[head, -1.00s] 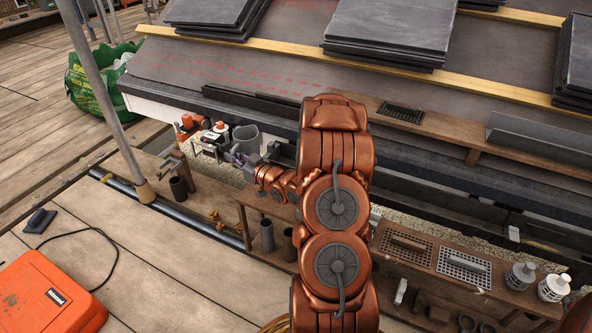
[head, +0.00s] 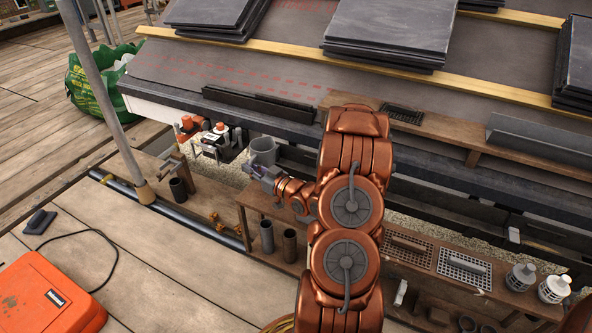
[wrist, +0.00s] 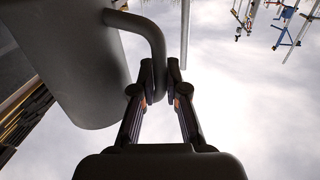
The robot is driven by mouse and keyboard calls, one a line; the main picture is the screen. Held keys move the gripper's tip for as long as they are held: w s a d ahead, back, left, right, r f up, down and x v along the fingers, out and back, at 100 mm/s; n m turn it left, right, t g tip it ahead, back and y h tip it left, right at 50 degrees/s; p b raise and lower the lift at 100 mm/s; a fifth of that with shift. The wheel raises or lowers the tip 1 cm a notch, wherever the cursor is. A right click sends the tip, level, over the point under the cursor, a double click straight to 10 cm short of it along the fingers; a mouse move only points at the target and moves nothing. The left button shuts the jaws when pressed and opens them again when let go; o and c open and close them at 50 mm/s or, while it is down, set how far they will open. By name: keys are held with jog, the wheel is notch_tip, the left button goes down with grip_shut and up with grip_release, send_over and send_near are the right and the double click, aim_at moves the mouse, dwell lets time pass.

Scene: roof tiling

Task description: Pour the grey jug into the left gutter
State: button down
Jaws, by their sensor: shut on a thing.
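The grey jug (head: 263,151) is in the head view just beyond my gripper (head: 262,172), off the ground near the eave. It looks roughly upright; its contents cannot be seen. In the wrist view the jug (wrist: 75,60) fills the upper left, and its curved handle (wrist: 157,48) runs between the fingers. My gripper (wrist: 160,85) is shut on that handle. A dark gutter channel (head: 293,157) runs under the roof edge, just right of the jug; my arm hides part of it.
Orange-and-white items (head: 205,135) stand left of the jug. A wooden bench (head: 225,205) with dark cups lies below my gripper. A black strip (head: 258,104) lies on the roof edge above the jug. A metal pole (head: 105,95) stands at left.

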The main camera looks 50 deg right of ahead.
aim_at(274, 145)
jog(key=d+r+m+p, duration=0.1)
jog(key=d+m, duration=0.1)
jog(key=d+r+m+t+p, duration=0.1)
jog(key=d+r+m+p, duration=0.1)
jog(key=m, duration=0.1)
jog(key=s+d+r+m+t+h+p, duration=0.1)
jog(key=m+p, duration=0.1)
jog(key=shift+s+d+r, duration=0.1)
jog(key=shift+d+r, duration=0.05)
jog(key=shift+d, duration=0.25)
jog(key=shift+s+d+m+h, duration=0.1)
jog(key=shift+d+m+h, duration=0.25)
jog(key=shift+m, duration=0.55)
jog(key=shift+s+d+r+m+t+h+b, duration=0.15)
jog(key=shift+d+m+h+b, duration=0.15)
jog(key=shift+m, duration=0.45)
jog(key=shift+d+r+m+t+h+b, duration=0.2)
jog(key=shift+d+m, duration=0.15)
jog(key=shift+m, duration=0.45)
jog(key=shift+s+d+r+m+t+h+b, duration=0.15)
jog(key=shift+d+m+h+b, duration=0.15)
jog(key=shift+m, duration=0.45)
jog(key=shift+d+r+m+h, duration=0.25)
jog(key=shift+d+r+m, duration=0.25)
jog(key=shift+m, duration=0.4)
jog(key=shift+s+d+r+m, duration=0.1)
jog(key=shift+d+r+m, duration=0.1)
jog(key=shift+m, duration=0.3)
